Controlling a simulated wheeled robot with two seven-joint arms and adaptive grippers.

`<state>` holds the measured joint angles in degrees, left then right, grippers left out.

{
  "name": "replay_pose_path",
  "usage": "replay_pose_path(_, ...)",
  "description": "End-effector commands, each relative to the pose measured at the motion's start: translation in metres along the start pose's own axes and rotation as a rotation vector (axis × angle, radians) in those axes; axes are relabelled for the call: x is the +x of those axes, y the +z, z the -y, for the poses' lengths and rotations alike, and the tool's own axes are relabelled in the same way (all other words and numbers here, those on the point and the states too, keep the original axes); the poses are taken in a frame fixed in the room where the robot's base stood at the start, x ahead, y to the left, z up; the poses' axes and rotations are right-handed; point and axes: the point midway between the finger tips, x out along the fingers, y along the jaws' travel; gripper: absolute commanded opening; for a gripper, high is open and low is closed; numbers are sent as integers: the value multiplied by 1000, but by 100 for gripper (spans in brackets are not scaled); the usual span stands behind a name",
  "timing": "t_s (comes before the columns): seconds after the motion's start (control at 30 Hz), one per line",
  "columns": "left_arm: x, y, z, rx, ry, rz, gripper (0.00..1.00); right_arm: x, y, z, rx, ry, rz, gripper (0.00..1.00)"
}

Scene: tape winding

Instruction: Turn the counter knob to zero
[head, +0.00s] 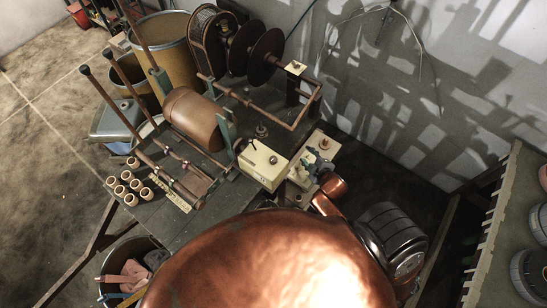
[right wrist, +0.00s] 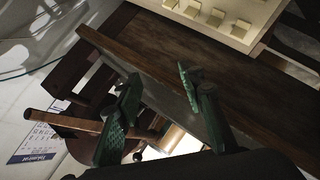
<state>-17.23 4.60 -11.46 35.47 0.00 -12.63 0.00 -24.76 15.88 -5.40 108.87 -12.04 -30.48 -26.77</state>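A cream box (head: 262,165) with a small dark knob (head: 273,160) and a thin dark lever sits near the right end of the dark bench; I take it to be the counter. Its reading is too small to tell. My right gripper (head: 311,162) is just right of this box, over the bench edge. In the right wrist view its two green fingers (right wrist: 158,82) stand apart with nothing between them. The knob cannot be made out there. My left gripper is not seen in the head view.
A copper-brown drum (head: 192,118) on a winding frame and dark discs (head: 265,52) stand on the bench. A second cream box (head: 322,145) with a brass knob is behind my right gripper. Several short tubes (head: 125,187) stand at the left. A shelf (head: 497,225) is at right.

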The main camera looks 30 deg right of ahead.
Motion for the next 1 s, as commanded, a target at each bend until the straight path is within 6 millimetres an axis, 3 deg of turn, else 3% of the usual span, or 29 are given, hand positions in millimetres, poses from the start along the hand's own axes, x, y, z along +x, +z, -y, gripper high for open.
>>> replay_pose_path(0.03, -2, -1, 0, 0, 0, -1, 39, -1, -20, -33, -127, 75, -75, 36)
replay_pose_path(0.1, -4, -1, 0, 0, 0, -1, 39, -7, -54, -75, -331, 195, -192, 36)
replay_pose_path(0.2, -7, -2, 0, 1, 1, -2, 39, -30, -110, -123, -646, 383, -360, 36)
replay_pose_path(0.3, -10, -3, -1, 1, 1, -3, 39, -65, -164, -150, -964, 583, -521, 36)
replay_pose_path(0.43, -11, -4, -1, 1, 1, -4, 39, -108, -210, -148, -1342, 828, -726, 36)
replay_pose_path(0.57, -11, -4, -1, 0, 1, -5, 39, -138, -218, -121, -1635, 1034, -934, 36)
replay_pose_path(0.7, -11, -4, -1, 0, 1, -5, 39, -168, -203, -92, -1845, 1228, -1156, 36)
replay_pose_path(1.0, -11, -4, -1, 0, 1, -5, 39, -202, -169, -67, -1973, 1440, -1413, 36)
